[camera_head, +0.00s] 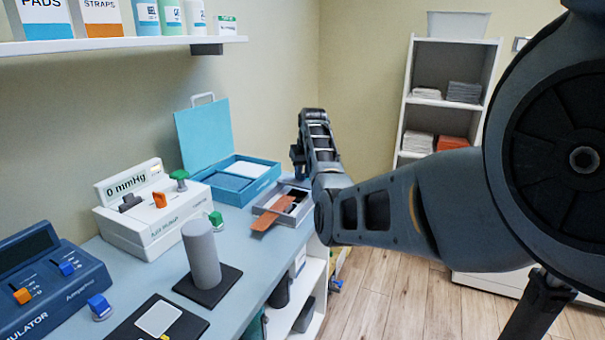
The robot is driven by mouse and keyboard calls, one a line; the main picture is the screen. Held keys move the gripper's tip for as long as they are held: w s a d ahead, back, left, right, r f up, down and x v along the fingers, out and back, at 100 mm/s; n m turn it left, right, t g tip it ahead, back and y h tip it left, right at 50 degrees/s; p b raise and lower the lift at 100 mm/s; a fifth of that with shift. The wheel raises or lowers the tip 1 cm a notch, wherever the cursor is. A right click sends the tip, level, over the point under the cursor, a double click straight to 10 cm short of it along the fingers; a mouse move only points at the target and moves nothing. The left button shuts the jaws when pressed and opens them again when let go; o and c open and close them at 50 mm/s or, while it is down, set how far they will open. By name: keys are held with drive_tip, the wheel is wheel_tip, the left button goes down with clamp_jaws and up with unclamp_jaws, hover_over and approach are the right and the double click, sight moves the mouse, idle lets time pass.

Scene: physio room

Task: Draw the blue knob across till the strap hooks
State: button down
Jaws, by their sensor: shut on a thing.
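My gripper (299,170) points down over the far right end of the blue-grey bench, above a grey open box (292,212). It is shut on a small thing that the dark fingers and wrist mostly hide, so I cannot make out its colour. An orange-brown strip (270,214), perhaps the strap, slopes over the near side of the box. A blue knob (99,304) stands on a round base at the bench's front left, well away from my gripper. Another blue knob (67,268) is on the navy stimulator. I see no hook clearly.
A white gauge unit (152,226) with orange and green knobs, a grey post (201,258) on a black plate and an open blue case (241,181) stand on the bench (245,290). A wall shelf (150,43) hangs above. The wooden floor at right is partly clear.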

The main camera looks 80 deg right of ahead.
drive_tip(key=c, duration=1)
unclamp_jaws()
drive_tip(key=shift+d, duration=0.25)
drive_tip(key=shift+o, duration=0.2)
drive_tip(key=v, duration=0.7)
drive_tip(key=shift+a+r, duration=0.15)
drive_tip(key=shift+r, duration=0.2)
drive_tip(key=shift+s, duration=0.15)
